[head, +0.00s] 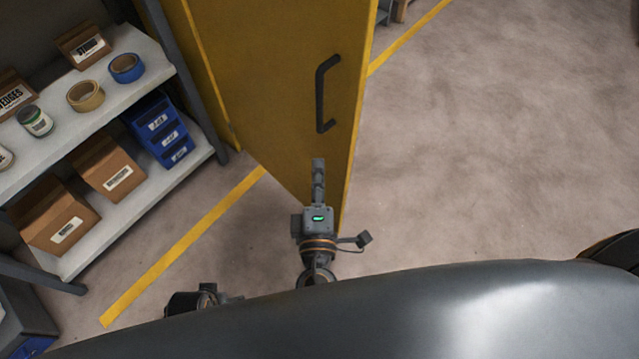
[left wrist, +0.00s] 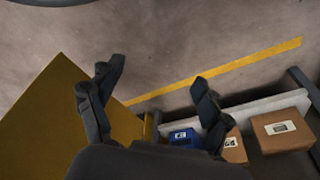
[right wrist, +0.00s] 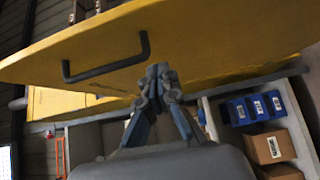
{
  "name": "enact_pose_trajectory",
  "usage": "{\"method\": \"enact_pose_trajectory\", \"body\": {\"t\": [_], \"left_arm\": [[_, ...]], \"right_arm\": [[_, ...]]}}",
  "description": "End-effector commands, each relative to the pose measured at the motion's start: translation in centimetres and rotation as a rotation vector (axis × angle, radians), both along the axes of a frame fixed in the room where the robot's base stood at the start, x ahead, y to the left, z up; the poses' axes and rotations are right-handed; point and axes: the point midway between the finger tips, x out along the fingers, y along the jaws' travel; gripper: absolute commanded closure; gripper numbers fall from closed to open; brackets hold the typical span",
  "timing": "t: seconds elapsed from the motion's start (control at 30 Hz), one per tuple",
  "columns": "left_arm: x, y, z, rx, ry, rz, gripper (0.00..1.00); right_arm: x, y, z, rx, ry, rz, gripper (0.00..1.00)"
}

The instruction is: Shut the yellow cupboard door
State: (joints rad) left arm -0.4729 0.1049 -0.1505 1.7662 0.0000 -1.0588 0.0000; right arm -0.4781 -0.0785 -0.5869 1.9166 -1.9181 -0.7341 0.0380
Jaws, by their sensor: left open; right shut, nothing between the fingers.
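The yellow cupboard door (head: 265,85) stands open in the head view, with a dark bar handle (head: 321,95) near its free edge. The door fills the upper part of the right wrist view (right wrist: 200,40), where the handle (right wrist: 105,68) also shows. My right gripper (head: 318,163) is shut and empty, its fingertips (right wrist: 157,72) over the lower part of the door, below the handle. I cannot tell whether they touch it. My left gripper (left wrist: 155,82) is open and empty; the door (left wrist: 60,120) lies to its left in the left wrist view.
A shelf rack (head: 190,88) on the left holds tape rolls, cardboard boxes (head: 110,170) and blue bins (head: 158,128). A yellow floor line (head: 185,245) runs beside it. The concrete floor (head: 500,150) right of the door is clear.

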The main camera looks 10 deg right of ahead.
Motion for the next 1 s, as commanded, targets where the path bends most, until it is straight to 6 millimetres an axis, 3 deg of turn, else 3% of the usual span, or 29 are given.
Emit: {"method": "enact_pose_trajectory", "body": {"t": [0.2, 0.3, 0.53, 1.0], "left_arm": [[-0.6, 0.1, -1.6, 0.000, 0.010, -0.002, 0.22], [-1.1, 0.1, -2.5, 0.002, 0.017, -0.003, 0.22], [-1.7, 0.2, -3.8, 0.002, 0.023, -0.004, 0.22], [-1.8, 0.2, -4.0, 0.002, 0.023, -0.005, 0.22]], "right_arm": [[4.6, -1.0, 0.2, 0.001, 0.000, -0.001, 1.00], [5.4, -2.5, 0.1, -0.003, 0.001, -0.001, 1.00], [6.4, -4.1, 0.0, 0.000, 0.002, 0.001, 1.00], [6.6, -4.5, -0.1, -0.001, 0.001, 0.004, 1.00]]}}
